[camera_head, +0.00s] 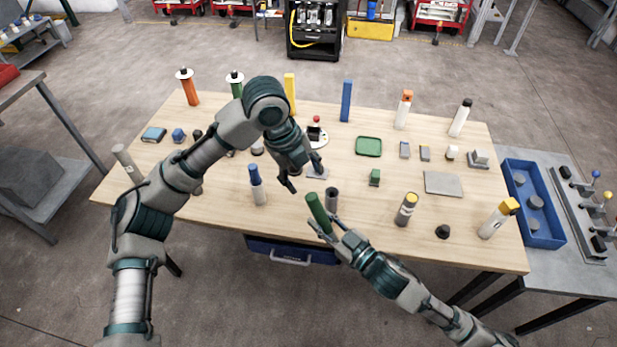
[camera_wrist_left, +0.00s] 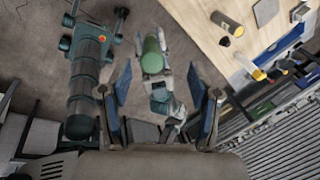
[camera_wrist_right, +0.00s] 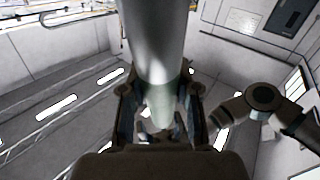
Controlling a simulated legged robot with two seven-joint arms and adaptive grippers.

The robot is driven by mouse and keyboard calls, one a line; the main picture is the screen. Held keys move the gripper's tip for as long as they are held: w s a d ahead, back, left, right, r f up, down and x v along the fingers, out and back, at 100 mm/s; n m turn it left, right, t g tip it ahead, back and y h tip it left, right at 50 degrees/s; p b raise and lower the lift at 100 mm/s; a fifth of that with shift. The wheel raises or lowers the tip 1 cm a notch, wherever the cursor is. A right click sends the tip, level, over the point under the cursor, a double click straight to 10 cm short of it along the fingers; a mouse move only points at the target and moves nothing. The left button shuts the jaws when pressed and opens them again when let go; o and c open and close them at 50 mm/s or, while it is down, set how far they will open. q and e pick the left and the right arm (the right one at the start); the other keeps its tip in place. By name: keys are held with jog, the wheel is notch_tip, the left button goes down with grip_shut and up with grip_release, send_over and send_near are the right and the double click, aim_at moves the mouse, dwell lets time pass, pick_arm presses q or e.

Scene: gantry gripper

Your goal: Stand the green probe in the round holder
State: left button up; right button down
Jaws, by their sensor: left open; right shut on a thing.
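The green probe (camera_head: 318,213) is a green cylinder. My right gripper (camera_head: 333,232) is shut on its lower part and holds it tilted, top toward upper left, near the table's front edge. The probe fills the middle of the right wrist view (camera_wrist_right: 155,50) between the fingers. My left gripper (camera_head: 304,178) is open and empty above the table. In the left wrist view, the probe (camera_wrist_left: 153,55) appears beyond its open fingers (camera_wrist_left: 160,100).
The wooden table (camera_head: 290,225) carries several upright cylinders, including a blue-topped white one (camera_head: 257,188) and a yellow-topped grey one (camera_head: 406,210). A green tray (camera_head: 369,138) and a grey plate (camera_head: 443,173) lie flat. A blue bin (camera_head: 548,238) stands at the right.

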aim_at(320, 207)
pick_arm(q)
jog(key=shift+s+d+r+m+y, duration=0.15)
jog(key=shift+s+d+m, duration=0.15)
jog(key=shift+s+m, duration=0.2)
jog(key=shift+s+d+r+m+y, duration=0.15)
jog(key=shift+s+d+m, duration=0.1)
jog(key=shift+s+m, duration=0.25)
jog(key=x, duration=1.1)
jog(key=shift+d+f, duration=0.1)
jog(key=shift+f, duration=0.3)
grip_shut()
pick_arm(e)
jog(key=shift+a, duration=0.1)
jog(key=c, duration=0.8)
grip_release()
jog(key=shift+o, duration=0.2)
